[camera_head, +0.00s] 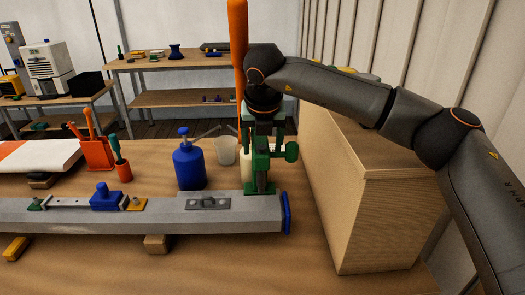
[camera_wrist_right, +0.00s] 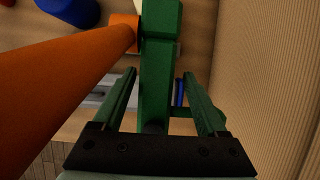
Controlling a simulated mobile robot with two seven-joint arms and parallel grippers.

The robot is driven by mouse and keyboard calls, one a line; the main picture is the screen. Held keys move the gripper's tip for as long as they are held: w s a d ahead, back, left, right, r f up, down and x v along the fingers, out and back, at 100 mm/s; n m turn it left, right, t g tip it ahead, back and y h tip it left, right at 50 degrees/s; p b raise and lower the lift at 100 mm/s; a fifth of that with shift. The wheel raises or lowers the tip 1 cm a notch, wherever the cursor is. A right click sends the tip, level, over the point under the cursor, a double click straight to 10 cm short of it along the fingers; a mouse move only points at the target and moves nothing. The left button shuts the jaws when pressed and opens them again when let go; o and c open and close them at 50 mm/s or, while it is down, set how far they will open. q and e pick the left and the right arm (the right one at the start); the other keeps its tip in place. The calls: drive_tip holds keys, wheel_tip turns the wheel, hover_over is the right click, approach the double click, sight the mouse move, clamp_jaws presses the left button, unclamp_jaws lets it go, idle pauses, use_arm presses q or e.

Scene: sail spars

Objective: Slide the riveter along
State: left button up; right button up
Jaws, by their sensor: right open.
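The riveter (camera_head: 260,172) is a green upright tool with a long orange lever (camera_head: 238,50). It stands near the right end of a long grey spar (camera_head: 150,214). My right gripper (camera_head: 264,122) is over the riveter's upper part, pointing down. In the right wrist view my right gripper (camera_wrist_right: 160,78) is open, with one finger on each side of the riveter's green body (camera_wrist_right: 158,60). Whether either finger touches it I cannot tell. The orange lever fills the left of that view. My left gripper is not in view.
A blue plate (camera_head: 286,214) caps the spar's right end. A blue bottle (camera_head: 189,167) and a pale cup (camera_head: 226,151) stand behind the spar. A large cardboard-coloured box (camera_head: 375,220) is close on the right. A blue clamp-like block (camera_head: 106,199) sits on the spar's left part.

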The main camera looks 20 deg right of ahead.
drive_tip(key=v, duration=1)
drive_tip(key=shift+r+b, duration=0.15)
drive_tip(key=shift+b, duration=0.25)
drive_tip(key=shift+s, duration=0.1)
